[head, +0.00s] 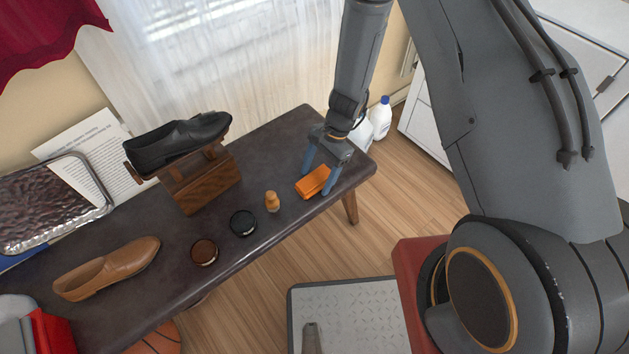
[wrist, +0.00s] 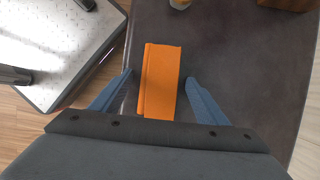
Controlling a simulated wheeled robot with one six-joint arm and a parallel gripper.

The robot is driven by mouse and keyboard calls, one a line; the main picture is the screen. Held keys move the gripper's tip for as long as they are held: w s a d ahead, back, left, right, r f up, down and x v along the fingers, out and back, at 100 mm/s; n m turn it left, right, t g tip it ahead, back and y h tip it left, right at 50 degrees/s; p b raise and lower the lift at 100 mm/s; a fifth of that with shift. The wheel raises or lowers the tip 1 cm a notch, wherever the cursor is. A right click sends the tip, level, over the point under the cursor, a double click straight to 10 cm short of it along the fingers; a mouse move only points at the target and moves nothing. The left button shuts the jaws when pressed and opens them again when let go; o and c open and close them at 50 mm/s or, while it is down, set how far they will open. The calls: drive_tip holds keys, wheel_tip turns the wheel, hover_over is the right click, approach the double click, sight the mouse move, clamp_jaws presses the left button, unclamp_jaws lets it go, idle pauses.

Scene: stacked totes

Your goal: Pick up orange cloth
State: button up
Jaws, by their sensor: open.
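The orange cloth (head: 312,182) lies folded in a small rectangular block on the dark bench, near its right end. It also shows in the wrist view (wrist: 161,80), lying lengthwise between my two blue fingers. My gripper (head: 317,181) is open and points down over the cloth, with one finger on each side of it. In the wrist view (wrist: 158,82) a gap shows between the cloth and each finger.
The dark bench (head: 265,150) also holds a small wooden bottle (head: 272,202), a black tin (head: 243,223), a brown tin (head: 204,252), a tan shoe (head: 107,268) and a wooden box (head: 205,180) with a black shoe (head: 178,143) on top. White jugs (head: 380,118) stand beyond the bench's right end.

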sight(317, 178)
drive_tip(key=shift+c, duration=0.4)
drive_tip(key=c, duration=1.1)
wheel_tip(317, 178, up, 10)
drive_tip(key=shift+r, duration=0.1)
